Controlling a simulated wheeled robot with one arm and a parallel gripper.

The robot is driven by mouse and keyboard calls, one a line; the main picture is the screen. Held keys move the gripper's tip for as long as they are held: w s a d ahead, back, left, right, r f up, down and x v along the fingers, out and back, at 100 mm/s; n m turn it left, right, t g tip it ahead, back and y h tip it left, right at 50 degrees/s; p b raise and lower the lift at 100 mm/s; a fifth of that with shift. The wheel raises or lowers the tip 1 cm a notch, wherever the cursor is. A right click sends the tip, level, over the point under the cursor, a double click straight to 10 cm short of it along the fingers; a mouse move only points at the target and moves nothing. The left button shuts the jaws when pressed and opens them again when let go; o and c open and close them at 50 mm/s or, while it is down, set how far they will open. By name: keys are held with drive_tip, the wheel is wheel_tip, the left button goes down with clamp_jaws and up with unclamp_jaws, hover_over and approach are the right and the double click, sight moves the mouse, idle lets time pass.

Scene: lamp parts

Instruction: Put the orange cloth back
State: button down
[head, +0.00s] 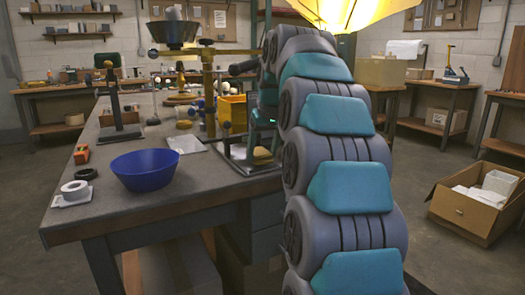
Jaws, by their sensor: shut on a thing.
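My arm rises in the right half of the head view, bends over at the top and comes down behind itself at the bench's right edge. My gripper is mostly hidden behind the arm links; its fingertips and anything between them cannot be made out. I cannot make out an orange cloth. A small yellowish pad (258,154) lies at the bench's right edge, by a dark-framed flat tray (236,160), close to the lower end of my arm. Whether it is cloth is unclear.
An open carton (465,215) sits on the floor at right.

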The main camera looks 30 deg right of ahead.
drive_tip(key=shift+f+b, duration=0.3)
drive_tip(key=shift+f, duration=0.3)
unclamp_jaws()
drive_tip(key=shift+r, duration=0.15)
